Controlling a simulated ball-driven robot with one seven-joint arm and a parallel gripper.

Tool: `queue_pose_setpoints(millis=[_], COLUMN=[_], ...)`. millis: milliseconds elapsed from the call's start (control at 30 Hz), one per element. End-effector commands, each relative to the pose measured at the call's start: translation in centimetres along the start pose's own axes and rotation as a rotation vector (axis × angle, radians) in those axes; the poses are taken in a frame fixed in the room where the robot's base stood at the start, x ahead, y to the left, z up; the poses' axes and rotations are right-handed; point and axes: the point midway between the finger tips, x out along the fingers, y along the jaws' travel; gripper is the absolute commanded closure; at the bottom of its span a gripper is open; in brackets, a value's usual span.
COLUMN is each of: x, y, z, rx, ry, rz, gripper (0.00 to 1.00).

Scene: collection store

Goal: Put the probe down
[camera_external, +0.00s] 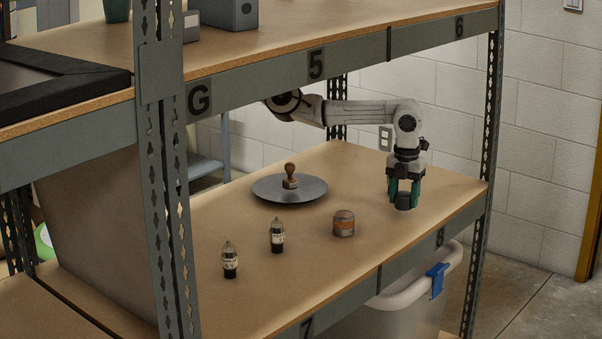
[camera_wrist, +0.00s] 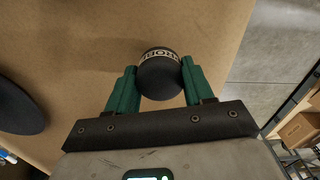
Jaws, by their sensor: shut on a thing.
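My gripper (camera_external: 404,196) points down over the right end of the lower shelf. Its green fingers are shut on the probe (camera_external: 403,202), a dark rounded thing low between the fingertips. In the wrist view the probe (camera_wrist: 160,76) shows a black round end and a pale band with dark lettering, with a finger of my gripper (camera_wrist: 160,68) on each side. The fingers hide part of it in the outside view. The probe's lower end is at or very close to the shelf board (camera_external: 350,275); I cannot tell if it touches.
A grey round plate (camera_external: 265,190) bears a brown stamp (camera_external: 290,178). A small tin (camera_external: 344,223) and two dark-based bottles (camera_external: 277,236) (camera_external: 230,261) stand nearer the front. The upper shelf (camera_external: 317,65) hangs above. Bare board surrounds my gripper; the shelf's right edge is close.

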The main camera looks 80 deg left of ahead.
Motion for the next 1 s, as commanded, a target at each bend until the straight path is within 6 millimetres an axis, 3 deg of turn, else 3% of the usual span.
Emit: queue_pose_setpoints(millis=[100, 500, 533, 800, 1000], x=[1.31, 1.77, 1.79, 1.71, 1.67], y=[0.00, 0.00, 0.00, 0.00, 0.00], z=[-0.07, -0.01, -0.02, -0.03, -0.03], rx=[0.001, 0.001, 0.001, 0.000, 0.000], ry=[0.001, 0.000, -0.001, 0.000, 0.000], rz=[0.000, -0.001, -0.001, -0.001, -0.001], gripper=[0.80, 0.80, 0.47, 0.23, 0.23])
